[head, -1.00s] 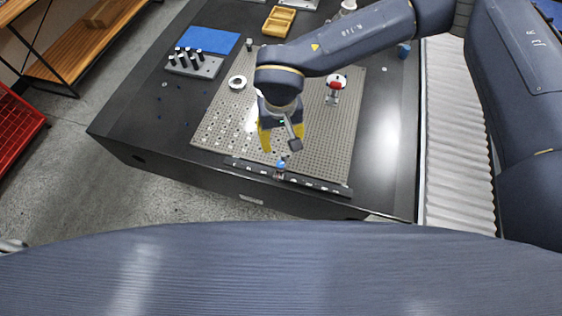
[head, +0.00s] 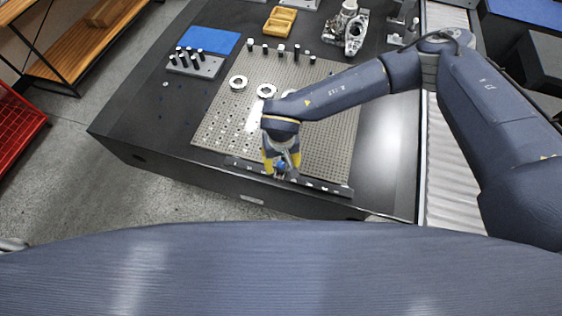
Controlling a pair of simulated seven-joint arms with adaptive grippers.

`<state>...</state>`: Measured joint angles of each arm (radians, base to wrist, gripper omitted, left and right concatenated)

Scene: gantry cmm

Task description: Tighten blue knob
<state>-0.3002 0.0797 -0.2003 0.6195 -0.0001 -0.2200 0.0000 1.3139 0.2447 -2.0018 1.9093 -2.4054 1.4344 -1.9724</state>
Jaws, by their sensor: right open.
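The blue knob (head: 281,164) sits on a small fixture at the black rail (head: 318,184) along the front edge of the perforated plate (head: 217,131). My right gripper (head: 281,170) points down over the knob, with its yellow fingers open on either side of it. The fingers partly hide the knob, and I cannot tell whether they touch it. My left gripper does not show.
White rings (head: 238,82) and several small posts (head: 281,48) stand on the plate. A grey block with black pins (head: 194,63), a blue mat (head: 211,39), a yellow tray (head: 278,21) and a metal casting (head: 347,31) lie farther back. The table's left front is mostly clear.

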